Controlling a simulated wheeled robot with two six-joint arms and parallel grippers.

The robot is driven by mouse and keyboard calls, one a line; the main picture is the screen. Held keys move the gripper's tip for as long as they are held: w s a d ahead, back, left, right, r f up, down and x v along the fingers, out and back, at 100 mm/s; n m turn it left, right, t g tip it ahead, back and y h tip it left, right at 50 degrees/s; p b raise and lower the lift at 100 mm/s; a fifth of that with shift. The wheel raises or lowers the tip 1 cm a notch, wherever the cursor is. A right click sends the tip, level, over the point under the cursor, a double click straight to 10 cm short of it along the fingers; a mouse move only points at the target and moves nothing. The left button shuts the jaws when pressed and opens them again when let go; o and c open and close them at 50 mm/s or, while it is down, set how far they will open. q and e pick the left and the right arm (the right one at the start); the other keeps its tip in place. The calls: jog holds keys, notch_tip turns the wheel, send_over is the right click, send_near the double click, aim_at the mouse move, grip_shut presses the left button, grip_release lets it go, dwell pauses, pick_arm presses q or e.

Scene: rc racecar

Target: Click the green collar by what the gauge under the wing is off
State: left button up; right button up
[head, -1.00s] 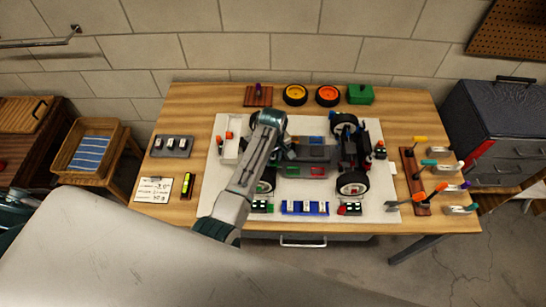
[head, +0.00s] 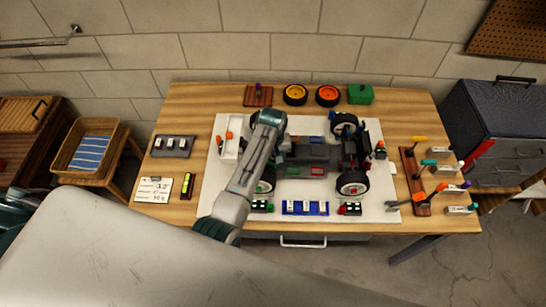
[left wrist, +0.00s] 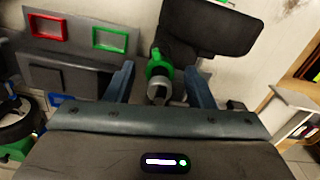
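The racecar (head: 312,155) lies on a pale mat with its big black wheels showing. My left gripper (head: 284,146) is over the car's left part; its fingers are hard to make out in the head view. In the left wrist view the green collar (left wrist: 158,68) sits on a dark rod between the two blue-grey fingers of my open left gripper (left wrist: 160,76). A gap shows on each side of the collar. The dark wing (left wrist: 210,24) is just beyond it. I cannot make out the gauge under it. My right gripper is not in view.
A handwritten card (head: 153,190) and a yellow-green level (head: 187,186) lie at the table's left. Yellow (head: 295,94) and orange (head: 327,95) wheels and a green box (head: 360,94) stand at the back. A tool rack (head: 416,180) is on the right.

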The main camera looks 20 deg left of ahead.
pick_arm(q)
notch_tip(320, 180, up, 10)
jog(key=b, duration=0.3)
jog(key=shift+f, duration=0.1)
jog(key=shift+r, duration=0.5)
